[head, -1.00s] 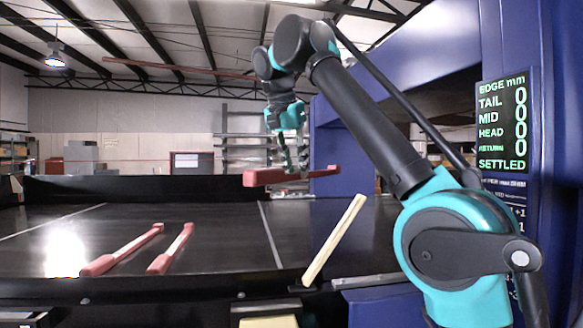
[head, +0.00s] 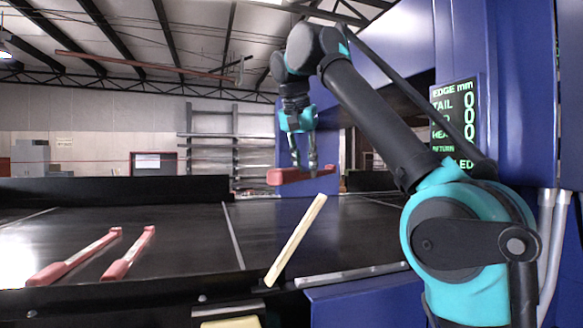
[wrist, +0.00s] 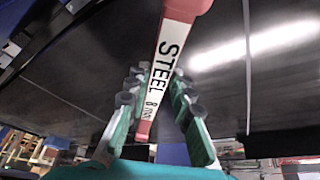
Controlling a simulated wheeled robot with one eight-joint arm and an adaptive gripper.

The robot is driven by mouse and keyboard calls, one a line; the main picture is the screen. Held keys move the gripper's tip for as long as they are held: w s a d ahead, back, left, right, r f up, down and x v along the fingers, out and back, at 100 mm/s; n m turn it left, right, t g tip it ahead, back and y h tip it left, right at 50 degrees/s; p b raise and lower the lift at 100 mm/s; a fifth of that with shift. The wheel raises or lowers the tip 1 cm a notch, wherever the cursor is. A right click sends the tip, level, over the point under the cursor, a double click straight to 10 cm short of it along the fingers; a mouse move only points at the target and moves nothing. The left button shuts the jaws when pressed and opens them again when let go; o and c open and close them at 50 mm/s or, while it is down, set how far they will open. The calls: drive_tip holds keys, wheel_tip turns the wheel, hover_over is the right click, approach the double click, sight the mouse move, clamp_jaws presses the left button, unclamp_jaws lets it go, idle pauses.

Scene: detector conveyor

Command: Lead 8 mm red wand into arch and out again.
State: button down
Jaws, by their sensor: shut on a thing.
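My gripper (head: 303,168) is shut on a red wand (head: 288,177) with red ends and a white label, held above the black belt. In the wrist view the wand (wrist: 161,60) lies between the fingers (wrist: 158,88), its label reading "STEEL 8 mm". The blue arch (head: 400,50) stands at right. In the head view the wand overlaps the arch's blue far side (head: 310,205); I cannot tell whether its tip is inside the opening. Two similar wands, one (head: 75,258) and another (head: 130,255), lie on the belt at left, their labels unreadable here.
The black belt (head: 180,235) carries a white cross line (head: 234,240). A pale yellow bar (head: 297,240) slants up at the front edge. A display (head: 455,110), partly covered by my arm, shows zeros. A low black wall (head: 110,190) runs behind the belt.

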drive_tip(key=w+d, duration=0.5)
drive_tip(key=d, duration=0.7)
drive_tip(key=w+d, duration=0.5)
drive_tip(key=d, duration=0.7)
drive_tip(key=s+a, duration=0.5)
drive_tip(key=a, duration=0.7)
drive_tip(key=s+a, duration=0.5)
drive_tip(key=a, duration=0.7)
drive_tip(key=s+a, duration=0.5)
drive_tip(key=a, duration=0.7)
drive_tip(key=shift+a, duration=0.35)
drive_tip(key=shift+s, duration=0.15)
